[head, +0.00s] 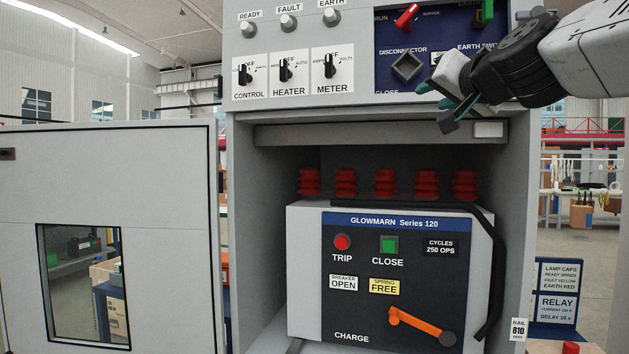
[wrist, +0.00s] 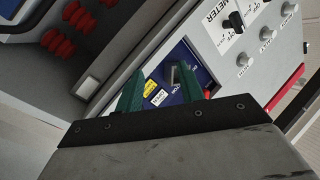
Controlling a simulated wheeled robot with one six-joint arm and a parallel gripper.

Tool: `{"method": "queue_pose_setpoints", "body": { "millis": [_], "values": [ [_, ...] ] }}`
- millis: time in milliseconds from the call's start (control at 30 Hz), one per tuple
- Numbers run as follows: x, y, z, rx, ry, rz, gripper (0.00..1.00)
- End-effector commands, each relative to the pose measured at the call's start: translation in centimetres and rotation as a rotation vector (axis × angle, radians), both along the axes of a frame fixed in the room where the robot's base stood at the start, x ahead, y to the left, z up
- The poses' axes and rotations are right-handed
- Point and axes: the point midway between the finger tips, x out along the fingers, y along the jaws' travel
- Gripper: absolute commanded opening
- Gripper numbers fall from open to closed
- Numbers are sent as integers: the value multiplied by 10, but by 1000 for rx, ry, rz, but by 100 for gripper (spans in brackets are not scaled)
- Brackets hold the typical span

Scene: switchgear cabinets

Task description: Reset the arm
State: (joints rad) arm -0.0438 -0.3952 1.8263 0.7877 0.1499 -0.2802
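My gripper (head: 436,104) is at the upper right in the head view, at the end of my white and black arm (head: 540,58). It is in front of the blue switch panel, just below and right of the grey square disconnector socket (head: 407,66). In the wrist view two green fingers (wrist: 160,88) stand apart with nothing held between them. The disconnector socket (wrist: 173,75) shows beyond and between the fingers. I cannot tell the exact gap to the panel. My gripper and arm hide part of the earth switch area.
The cabinet door (head: 110,190) stands open at the left. Below my gripper, the open compartment holds a breaker (head: 305,270) with red insulators (head: 385,182) and an orange charge handle (head: 415,322). Knobs (head: 286,68) and a red lever (head: 406,17) project from the panel.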

Motion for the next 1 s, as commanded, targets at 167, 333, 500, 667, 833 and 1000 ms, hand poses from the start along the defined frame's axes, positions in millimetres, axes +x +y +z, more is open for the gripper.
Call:
{"method": "queue_pose_setpoints", "body": {
  "millis": [167, 333, 500, 667, 833, 1000],
  "values": [
    [-49, 17, -129, -163, 327, 136, 38],
    [-113, 14, -243, -289, 649, 217, 38],
    [-193, -5, -342, -396, 977, 253, 38],
    [-262, -27, -406, -472, 1238, 250, 38],
    [-303, -42, -437, -513, 1390, 237, 38],
    [-312, -45, -442, -522, 1422, 232, 38]
  ]
}}
